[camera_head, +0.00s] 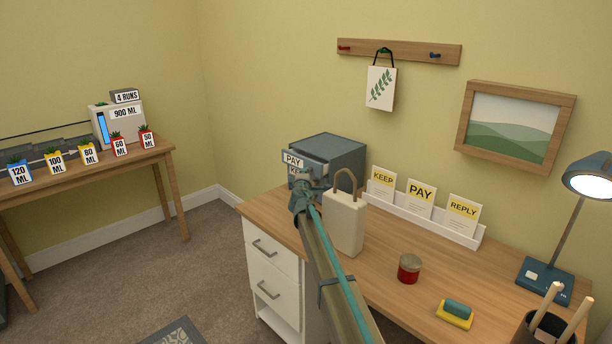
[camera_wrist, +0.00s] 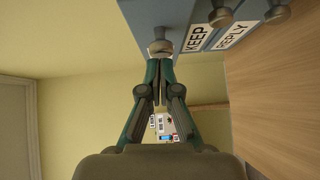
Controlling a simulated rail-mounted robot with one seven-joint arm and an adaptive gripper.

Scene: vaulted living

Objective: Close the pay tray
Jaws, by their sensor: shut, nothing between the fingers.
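The pay tray (camera_head: 293,159) is the top tray of a blue-grey tray cabinet (camera_head: 340,152) at the back left of the desk. Its labelled front appears to stand out from the cabinet. In the wrist view, a round knob (camera_wrist: 160,47) is right at my fingertips, apparently the pay tray's; its label does not show there. The KEEP label (camera_wrist: 195,38) and REPLY label (camera_wrist: 237,34) show to its right. My gripper (camera_wrist: 157,62) is shut and empty, its tips at the knob; I cannot tell whether they touch. In the head view, my gripper (camera_head: 303,182) partly hides the lower trays.
A beige padlock-shaped object (camera_head: 344,225) stands close to the right of my arm. A card rack (camera_head: 425,218), a red jar (camera_head: 409,268), a yellow-and-green block (camera_head: 455,313) and a lamp (camera_head: 588,180) are farther right on the desk (camera_head: 380,285).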

